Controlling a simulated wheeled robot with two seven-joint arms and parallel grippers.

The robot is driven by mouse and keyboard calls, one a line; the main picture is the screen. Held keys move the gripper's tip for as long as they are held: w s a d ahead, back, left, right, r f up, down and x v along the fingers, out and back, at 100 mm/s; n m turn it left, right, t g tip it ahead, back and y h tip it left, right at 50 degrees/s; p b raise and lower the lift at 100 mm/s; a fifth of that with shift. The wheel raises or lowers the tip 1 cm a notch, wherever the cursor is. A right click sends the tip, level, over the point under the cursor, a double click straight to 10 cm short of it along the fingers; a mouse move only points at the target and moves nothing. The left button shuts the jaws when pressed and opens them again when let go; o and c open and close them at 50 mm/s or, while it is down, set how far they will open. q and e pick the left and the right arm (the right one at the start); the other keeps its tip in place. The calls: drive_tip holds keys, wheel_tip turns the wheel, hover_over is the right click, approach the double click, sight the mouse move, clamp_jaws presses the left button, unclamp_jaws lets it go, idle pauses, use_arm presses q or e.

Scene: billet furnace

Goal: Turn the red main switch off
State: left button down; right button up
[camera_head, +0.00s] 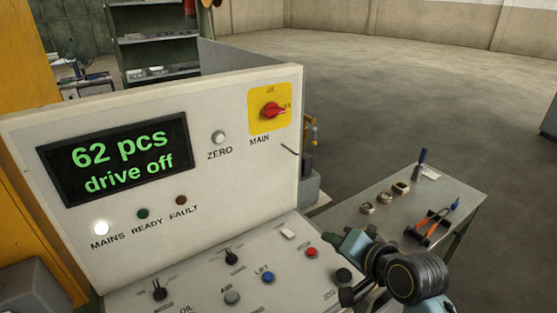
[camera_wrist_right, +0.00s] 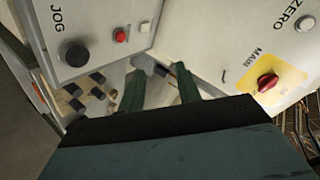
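The red main switch (camera_head: 271,109) is a rotary knob on a yellow plate (camera_head: 256,124) at the upper right of the upright white panel, above the label MAIN. Its handle lies roughly level, pointing right; the small plate lettering is hard to read. In the right wrist view the red switch (camera_wrist_right: 267,82) is at the right, apart from the fingers. My right gripper (camera_wrist_right: 160,84) is open and empty there, with two dark green fingers spread. My left gripper is not in view.
The display (camera_head: 120,158) reads "62 pcs drive off", and the white MAINS lamp (camera_head: 101,229) looks lit. A ZERO button (camera_head: 218,137) is left of the switch. The console has several knobs and a red button (camera_head: 311,252). A side table (camera_head: 408,205) holds rings and tools.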

sight(277, 113)
drive_tip(key=w+a+r+m+t+y, duration=0.25)
drive_tip(key=w+r, duration=0.35)
drive_tip(key=r, duration=0.4)
drive_tip(key=w+a+r+m+t+y, duration=0.25)
drive_tip(key=w+r, duration=0.35)
drive_tip(key=r, duration=0.4)
drive_tip(key=shift+g+h, duration=0.3)
drive_tip(key=x, duration=1.3)
drive_tip(key=shift+w+a+f+p, duration=0.1)
drive_tip(key=shift+a+f+p, duration=0.1)
drive_tip(key=shift+p, duration=0.2)
drive_tip(key=shift+c, duration=0.2)
clamp_jaws()
